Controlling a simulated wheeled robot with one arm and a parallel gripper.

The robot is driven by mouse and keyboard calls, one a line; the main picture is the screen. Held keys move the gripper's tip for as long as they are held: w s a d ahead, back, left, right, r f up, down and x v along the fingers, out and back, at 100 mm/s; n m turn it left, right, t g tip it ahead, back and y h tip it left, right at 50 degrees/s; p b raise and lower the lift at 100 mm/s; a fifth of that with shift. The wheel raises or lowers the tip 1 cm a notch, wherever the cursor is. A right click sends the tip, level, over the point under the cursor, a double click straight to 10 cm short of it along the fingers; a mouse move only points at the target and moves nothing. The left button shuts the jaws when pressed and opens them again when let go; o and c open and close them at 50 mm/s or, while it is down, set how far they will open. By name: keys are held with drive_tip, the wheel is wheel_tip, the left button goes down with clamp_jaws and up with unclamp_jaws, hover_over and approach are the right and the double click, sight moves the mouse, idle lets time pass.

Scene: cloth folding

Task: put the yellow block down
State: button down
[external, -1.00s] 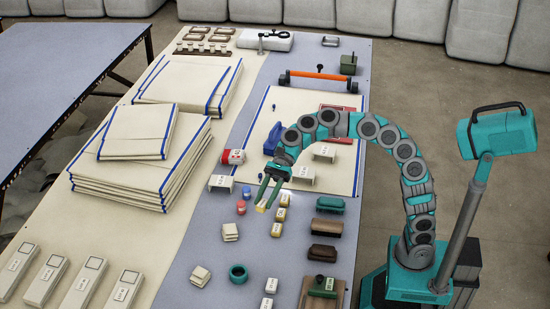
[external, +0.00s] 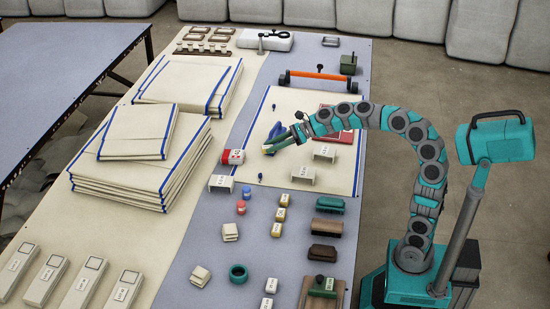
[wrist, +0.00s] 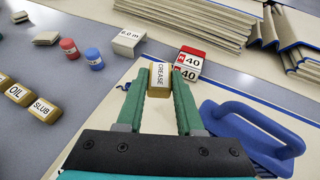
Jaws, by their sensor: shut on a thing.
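The yellow block (wrist: 159,76), labelled GREASE, is between the fingertips of my gripper (wrist: 160,92) in the wrist view. My gripper is shut on it. In the external view my gripper (external: 268,148) is over the left part of the spread cream cloth (external: 277,172) with blue edges. The block is very small there, at the fingertips. I cannot tell its exact height above the cloth.
A blue-handled tool (wrist: 245,130) lies close at right in the wrist view. Folded cloths (external: 140,165) are stacked left.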

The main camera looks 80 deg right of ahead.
sight(273, 167)
wheel_tip(273, 167, down, 8)
drive_tip(key=shift+r+b, duration=0.15)
drive_tip(key=shift+b, duration=0.6)
drive_tip(key=shift+r, duration=0.1)
drive_tip(key=c, duration=0.5)
unclamp_jaws()
drive_tip(key=shift+c, duration=0.2)
drive_tip(key=p+v, duration=0.1)
drive_tip(key=v, duration=1.1)
